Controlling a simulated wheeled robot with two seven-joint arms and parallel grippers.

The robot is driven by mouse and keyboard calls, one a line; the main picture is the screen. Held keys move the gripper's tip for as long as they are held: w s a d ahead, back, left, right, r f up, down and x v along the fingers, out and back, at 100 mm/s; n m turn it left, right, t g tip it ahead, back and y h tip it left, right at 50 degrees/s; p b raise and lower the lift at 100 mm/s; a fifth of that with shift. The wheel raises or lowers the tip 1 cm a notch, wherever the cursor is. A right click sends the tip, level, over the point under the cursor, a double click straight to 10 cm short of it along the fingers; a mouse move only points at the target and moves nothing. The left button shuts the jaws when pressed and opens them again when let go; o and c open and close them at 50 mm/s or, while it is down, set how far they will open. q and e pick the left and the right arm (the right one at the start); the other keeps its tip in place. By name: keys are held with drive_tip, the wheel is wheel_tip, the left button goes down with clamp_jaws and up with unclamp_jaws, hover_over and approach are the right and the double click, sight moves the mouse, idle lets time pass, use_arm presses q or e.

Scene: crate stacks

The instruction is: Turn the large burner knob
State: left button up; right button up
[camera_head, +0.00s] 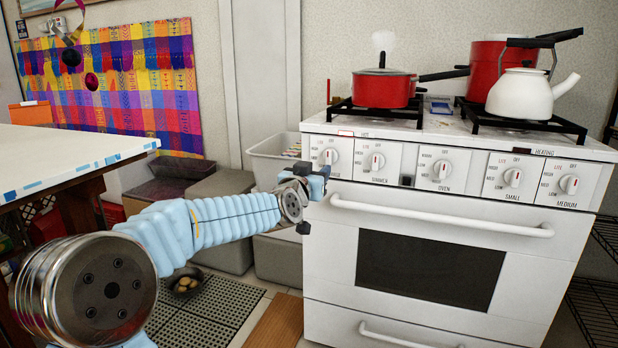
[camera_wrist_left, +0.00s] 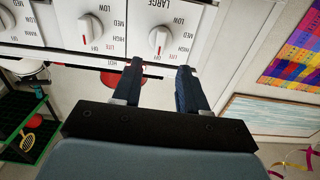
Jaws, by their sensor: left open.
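The large burner knob (camera_head: 328,157) is the leftmost white knob on the stove's front panel. It shows upside down in the left wrist view (camera_wrist_left: 159,38), below the word LARGE, with its red mark toward the bottom of that picture. My left gripper (camera_head: 315,180) is at the left end of the panel, just in front of and below this knob. In the left wrist view its two dark fingers (camera_wrist_left: 160,72) are apart, with nothing between them. The knob lies beyond the fingertips, roughly centred on the gap. My right gripper is not in view.
More knobs (camera_head: 374,161) run right along the panel. The oven door handle (camera_head: 440,216) sticks out below. Red pots (camera_head: 382,88) and a white kettle (camera_head: 520,95) stand on the stove. A white-topped table (camera_head: 60,155) is at the left, with grey bins (camera_head: 215,190) behind my arm.

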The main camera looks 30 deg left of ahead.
use_arm(q)
drive_tip(key=v, duration=0.4)
drive_tip(key=shift+s+d, duration=0.15)
drive_tip(key=shift+s, duration=0.2)
